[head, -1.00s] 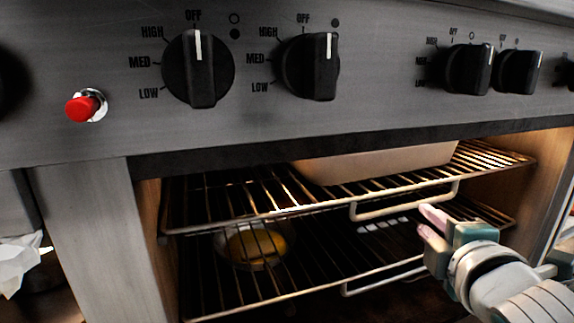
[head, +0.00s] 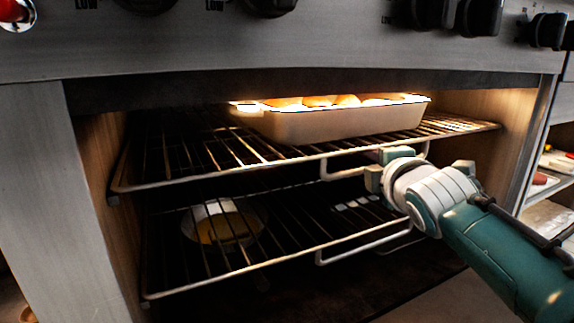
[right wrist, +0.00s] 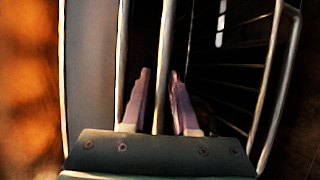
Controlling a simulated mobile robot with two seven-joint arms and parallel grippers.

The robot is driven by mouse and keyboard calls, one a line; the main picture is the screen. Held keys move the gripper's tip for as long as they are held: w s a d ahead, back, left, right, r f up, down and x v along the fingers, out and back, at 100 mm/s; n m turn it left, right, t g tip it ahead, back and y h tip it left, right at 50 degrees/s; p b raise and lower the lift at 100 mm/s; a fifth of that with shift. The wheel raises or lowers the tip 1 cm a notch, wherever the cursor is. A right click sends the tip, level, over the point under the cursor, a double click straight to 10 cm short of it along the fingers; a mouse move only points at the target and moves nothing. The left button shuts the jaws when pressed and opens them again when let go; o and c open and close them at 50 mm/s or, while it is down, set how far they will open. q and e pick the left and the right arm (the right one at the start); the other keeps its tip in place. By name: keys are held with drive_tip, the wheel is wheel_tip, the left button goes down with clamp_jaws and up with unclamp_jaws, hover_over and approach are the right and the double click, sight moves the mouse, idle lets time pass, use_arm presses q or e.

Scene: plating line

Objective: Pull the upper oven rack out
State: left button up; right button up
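The upper oven rack (head: 200,183) is a wire shelf inside the open oven, with a pale baking tray (head: 330,125) standing on it. A loop handle (head: 342,174) sticks out from the rack's front edge. My right gripper (head: 377,166) is at this handle and hides part of it in the head view. In the right wrist view, the pink fingers (right wrist: 161,105) are apart on either side of a metal bar (right wrist: 166,60), which looks like the handle. Small gaps show between bar and fingers. My left gripper is not in view.
The lower rack (head: 235,267) has its own handle (head: 345,252) below my right gripper. A round dish with yellow content (head: 222,225) sits under the upper rack. Oven side walls (head: 104,150) bound the opening. The control panel with knobs (head: 425,12) is above.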

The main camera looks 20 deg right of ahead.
drive_tip(key=shift+c, duration=0.3)
clamp_jaws()
drive_tip(key=shift+r, duration=0.1)
idle(1.0)
